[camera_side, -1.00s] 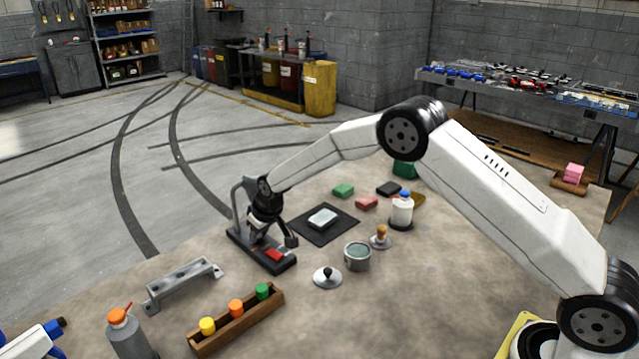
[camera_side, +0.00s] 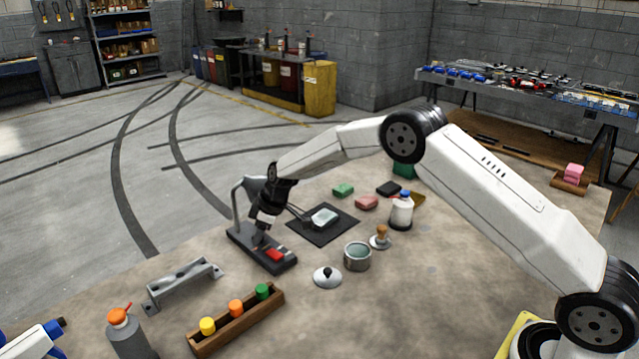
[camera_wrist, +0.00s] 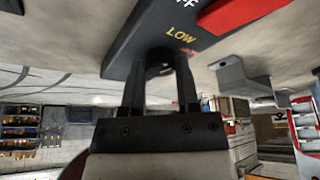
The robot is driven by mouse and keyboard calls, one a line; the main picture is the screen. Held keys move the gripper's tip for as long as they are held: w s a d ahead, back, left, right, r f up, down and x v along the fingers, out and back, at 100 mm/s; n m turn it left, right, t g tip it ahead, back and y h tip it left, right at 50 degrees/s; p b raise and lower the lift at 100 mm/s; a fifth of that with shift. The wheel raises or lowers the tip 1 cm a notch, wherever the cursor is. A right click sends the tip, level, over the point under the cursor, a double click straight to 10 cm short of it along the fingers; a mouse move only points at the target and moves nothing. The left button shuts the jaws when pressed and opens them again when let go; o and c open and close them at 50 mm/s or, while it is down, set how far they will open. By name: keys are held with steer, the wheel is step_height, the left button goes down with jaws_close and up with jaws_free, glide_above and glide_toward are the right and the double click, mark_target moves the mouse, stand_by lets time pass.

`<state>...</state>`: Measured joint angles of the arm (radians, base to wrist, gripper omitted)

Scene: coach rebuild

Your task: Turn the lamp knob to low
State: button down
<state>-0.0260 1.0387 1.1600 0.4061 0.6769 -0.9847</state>
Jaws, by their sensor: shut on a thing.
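The lamp has a dark base (camera_side: 282,267) with a red patch (camera_side: 275,255), and a bent grey arm (camera_side: 235,203) rising behind it. In the wrist view the base (camera_wrist: 130,45) shows white "FF" lettering, a yellow "LOW" and a small reddish word near the knob. The dark knob (camera_wrist: 158,68) sits between my fingertips. My gripper (camera_wrist: 158,82) is shut on it, one finger on each side. In the side view my gripper (camera_side: 260,226) is tilted over the left part of the base and hides the knob. I cannot read the knob's pointer.
A black mat (camera_side: 340,230) with a pale block lies right of the lamp. A grey bracket (camera_side: 180,285) and a wooden tray (camera_side: 235,322) with coloured pegs stand in front. A pot (camera_side: 357,256) and lid (camera_side: 327,277) are to the front right.

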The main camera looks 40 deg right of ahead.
mark_target(273, 241)
steer(key=shift+n, duration=0.6)
steer(key=shift+g, duration=0.3)
steer(key=shift+y, duration=0.3)
steer(key=shift+c, duration=1.6)
jaws_free()
steer(key=shift+r, duration=0.1)
steer(key=shift+v, duration=3.45)
steer(key=shift+s+d+r, duration=0.1)
steer(key=shift+s+r, duration=0.05)
steer(key=shift+r, duration=0.15)
